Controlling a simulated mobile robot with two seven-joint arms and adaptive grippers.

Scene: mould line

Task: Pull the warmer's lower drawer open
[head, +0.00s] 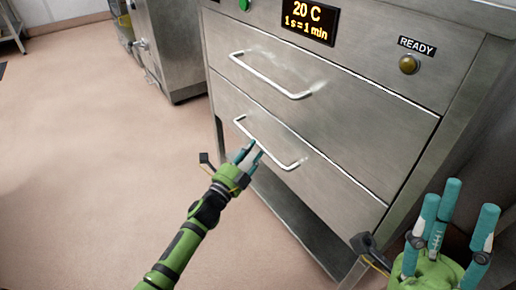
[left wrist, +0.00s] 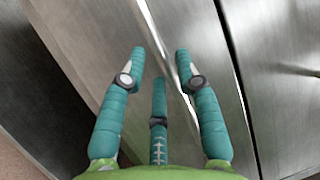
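The steel warmer (head: 425,95) has two drawers, both looking shut. The lower drawer (head: 335,165) has a bar handle (head: 287,164); the handle also shows in the left wrist view (left wrist: 152,28). My left gripper (head: 251,151) is at the lower handle, near its middle. In the left wrist view my left gripper (left wrist: 160,54) is open, with the bar running between its spread fingertips. Whether a finger touches the bar I cannot tell. My right gripper (head: 458,207) is open and empty at the lower right, apart from the warmer's front.
The upper drawer (head: 345,100) has a similar handle (head: 268,78) above. A display (head: 308,20) reads 20 C, and a lamp (head: 408,64) sits under a READY label. Another steel unit (head: 178,45) stands behind at left. The floor (head: 85,150) at left is clear.

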